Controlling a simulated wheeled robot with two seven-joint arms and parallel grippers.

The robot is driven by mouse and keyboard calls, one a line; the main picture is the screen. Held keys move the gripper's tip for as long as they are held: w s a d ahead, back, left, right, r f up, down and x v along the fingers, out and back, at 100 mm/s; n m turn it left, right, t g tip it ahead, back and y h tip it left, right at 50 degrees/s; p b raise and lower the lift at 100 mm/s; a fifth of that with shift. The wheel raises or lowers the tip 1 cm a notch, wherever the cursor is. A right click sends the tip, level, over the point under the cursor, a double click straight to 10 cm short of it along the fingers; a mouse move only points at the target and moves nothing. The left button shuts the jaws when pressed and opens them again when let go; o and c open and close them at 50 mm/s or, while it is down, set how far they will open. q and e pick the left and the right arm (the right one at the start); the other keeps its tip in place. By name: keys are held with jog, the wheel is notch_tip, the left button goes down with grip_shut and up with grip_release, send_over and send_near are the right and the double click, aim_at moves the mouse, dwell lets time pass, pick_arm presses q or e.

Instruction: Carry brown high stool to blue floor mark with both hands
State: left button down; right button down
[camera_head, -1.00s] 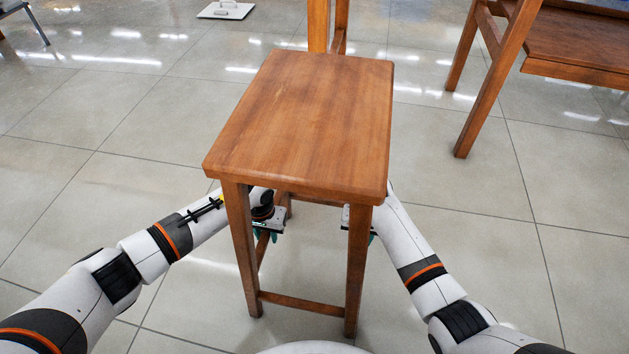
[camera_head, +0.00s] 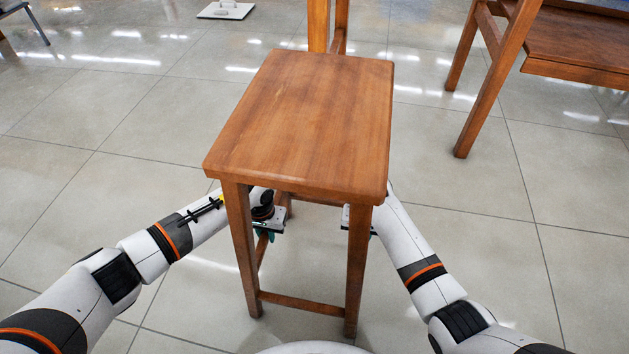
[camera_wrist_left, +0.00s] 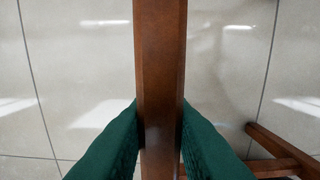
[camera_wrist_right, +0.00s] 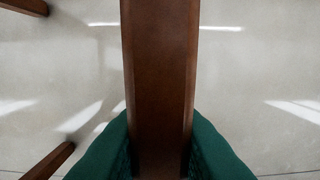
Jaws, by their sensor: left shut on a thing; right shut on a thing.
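The brown high stool (camera_head: 305,125) stands upright on the tiled floor in the middle of the head view, its seat toward me. My left gripper (camera_head: 266,230) is under the seat, behind the front left leg. In the left wrist view its green fingers (camera_wrist_left: 160,130) are shut on both sides of a brown wooden bar of the stool (camera_wrist_left: 160,60). My right gripper is under the seat by the right side, its fingers hidden in the head view. In the right wrist view its green fingers (camera_wrist_right: 160,140) are shut around another bar (camera_wrist_right: 160,60). No blue floor mark shows.
A brown wooden piece of furniture with legs (camera_head: 490,90) stands at the upper right. Wooden posts (camera_head: 328,25) rise just behind the stool. A white plate with a handle (camera_head: 227,10) lies far back. Open tiled floor (camera_head: 80,180) extends to the left and right.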

dwell(0.6)
pick_arm(q)
jog(key=shift+w+r, duration=0.15)
jog(key=shift+r, duration=0.05)
pick_arm(e)
jog(key=shift+w+r, duration=0.1)
jog(key=shift+r, duration=0.05)
pick_arm(q)
jog(key=shift+r, duration=0.15)
pick_arm(e)
jog(key=shift+r, duration=0.15)
